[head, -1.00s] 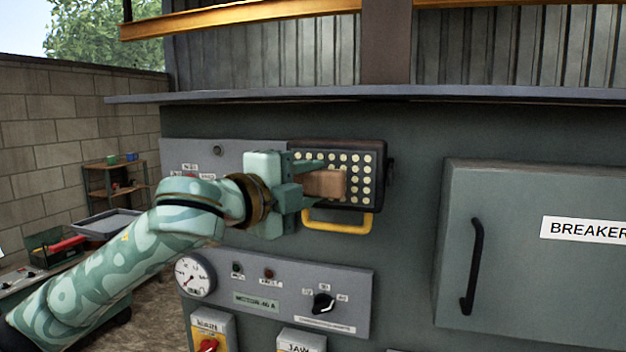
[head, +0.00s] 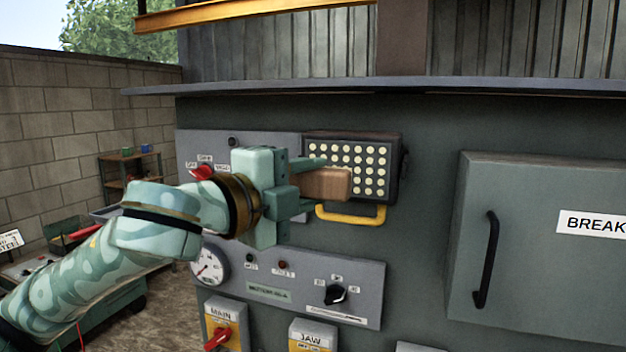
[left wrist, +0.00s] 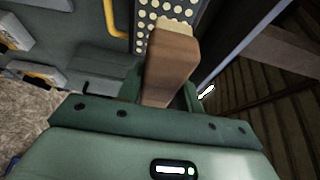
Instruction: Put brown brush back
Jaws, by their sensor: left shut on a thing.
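The brown brush (head: 328,184) is a brown block held between the fingers of my left gripper (head: 305,184). The gripper is shut on it in front of the dotted lamp panel. In the left wrist view the brush (left wrist: 169,65) sticks out from between the fingers, with a pale strip at its far end, and overlaps the dotted panel. I cannot tell whether it touches the panel. My right gripper is in neither view.
The dark panel with pale round dots (head: 380,165) has a yellow handle (head: 352,219) below it. A control plate with a gauge (head: 209,266) and a black knob lies lower. A breaker cabinet (head: 540,285) stands at right. A shelf (head: 117,172) stands at back left.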

